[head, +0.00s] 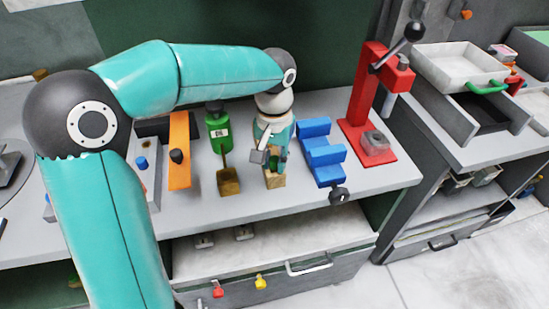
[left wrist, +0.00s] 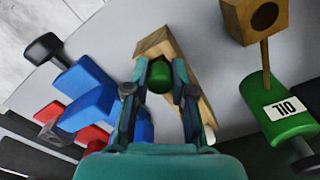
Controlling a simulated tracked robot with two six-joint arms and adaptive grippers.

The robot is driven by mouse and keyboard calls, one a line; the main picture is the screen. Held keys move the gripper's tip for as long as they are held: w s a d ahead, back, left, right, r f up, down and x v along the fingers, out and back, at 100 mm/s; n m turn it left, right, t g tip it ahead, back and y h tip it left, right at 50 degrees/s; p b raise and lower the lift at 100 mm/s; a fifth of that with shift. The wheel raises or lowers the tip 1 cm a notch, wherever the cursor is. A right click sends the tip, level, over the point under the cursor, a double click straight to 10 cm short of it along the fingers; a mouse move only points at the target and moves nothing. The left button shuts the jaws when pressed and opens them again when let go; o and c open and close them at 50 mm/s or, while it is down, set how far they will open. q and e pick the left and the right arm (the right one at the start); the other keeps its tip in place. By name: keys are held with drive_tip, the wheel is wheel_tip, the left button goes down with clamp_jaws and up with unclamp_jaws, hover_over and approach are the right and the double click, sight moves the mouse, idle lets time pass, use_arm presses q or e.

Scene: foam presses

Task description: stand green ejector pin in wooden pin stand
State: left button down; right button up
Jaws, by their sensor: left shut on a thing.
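My left gripper (head: 272,165) is shut on the green ejector pin and points down at the bench. In the left wrist view the green pin (left wrist: 160,76) shows end-on between the two fingertips (left wrist: 159,92). The wooden pin stand (head: 275,181) is directly below the gripper, partly hidden by it. In the left wrist view the stand's pale wood (left wrist: 153,43) shows around and behind the pin. I cannot tell whether the pin's lower end is inside the stand or above it. My right gripper is not in view.
A blue stepped block (head: 322,152) is close on the right, then a red press (head: 366,125). The bench's front edge (head: 300,195) is near.

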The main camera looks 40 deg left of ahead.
sight(274, 158)
use_arm(q)
drive_tip(key=shift+f, duration=0.3)
drive_tip(key=c, duration=0.9)
unclamp_jaws()
drive_tip(key=shift+r, duration=0.1)
wheel_tip(274, 158, up, 12)
